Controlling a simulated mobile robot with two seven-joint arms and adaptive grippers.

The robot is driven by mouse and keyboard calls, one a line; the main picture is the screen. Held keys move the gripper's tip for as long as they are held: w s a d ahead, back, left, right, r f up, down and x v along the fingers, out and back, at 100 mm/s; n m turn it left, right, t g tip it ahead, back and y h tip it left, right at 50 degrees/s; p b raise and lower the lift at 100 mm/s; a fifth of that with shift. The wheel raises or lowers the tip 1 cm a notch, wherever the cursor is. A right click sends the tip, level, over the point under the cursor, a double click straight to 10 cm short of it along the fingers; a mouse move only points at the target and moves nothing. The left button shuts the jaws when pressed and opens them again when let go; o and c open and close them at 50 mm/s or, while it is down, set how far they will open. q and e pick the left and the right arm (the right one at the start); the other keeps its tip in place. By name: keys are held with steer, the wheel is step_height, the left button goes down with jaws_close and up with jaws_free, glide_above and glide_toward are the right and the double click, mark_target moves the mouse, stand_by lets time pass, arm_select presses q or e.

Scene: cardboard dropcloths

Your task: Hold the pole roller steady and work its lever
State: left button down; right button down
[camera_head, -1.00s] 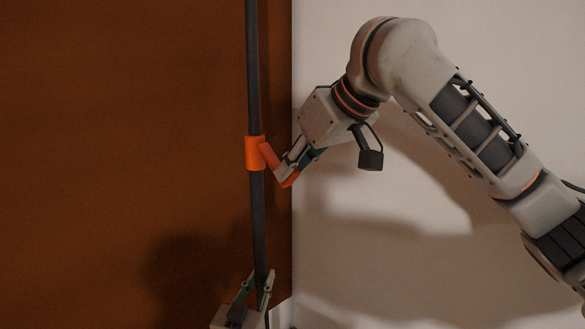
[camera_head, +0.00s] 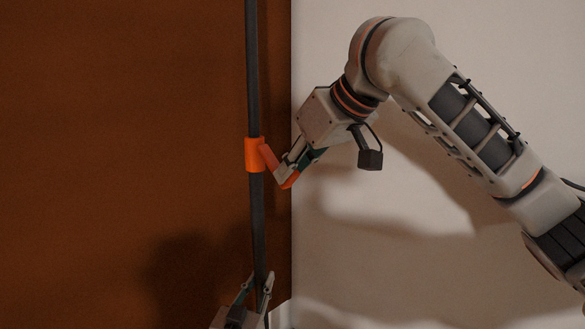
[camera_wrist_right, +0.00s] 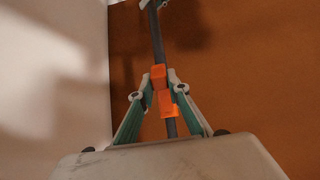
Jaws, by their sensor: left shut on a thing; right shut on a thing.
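The pole roller shows as a dark upright pole (camera_head: 254,80) in the head view, with an orange collar (camera_head: 254,154) around it. An orange lever (camera_head: 269,158) slants down and right from the collar. My right gripper (camera_head: 285,178) is shut on the lever near its lower end. In the right wrist view, the lever (camera_wrist_right: 167,103) is between the fingers of my right gripper (camera_wrist_right: 160,84), with the pole (camera_wrist_right: 157,40) behind. My left gripper (camera_head: 259,283) is shut on the pole at the bottom of the head view. The roller end is not in view.
A brown-orange surface (camera_head: 120,120) stands behind the pole, and a pale wall (camera_head: 480,60) is to its right. Shadows fall on both. The space left of the pole is clear.

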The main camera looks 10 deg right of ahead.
stand_by(0.3)
steer(key=c, duration=1.9)
jaws_free()
step_height(320, 180, up, 10)
steer(key=shift+r, duration=0.1)
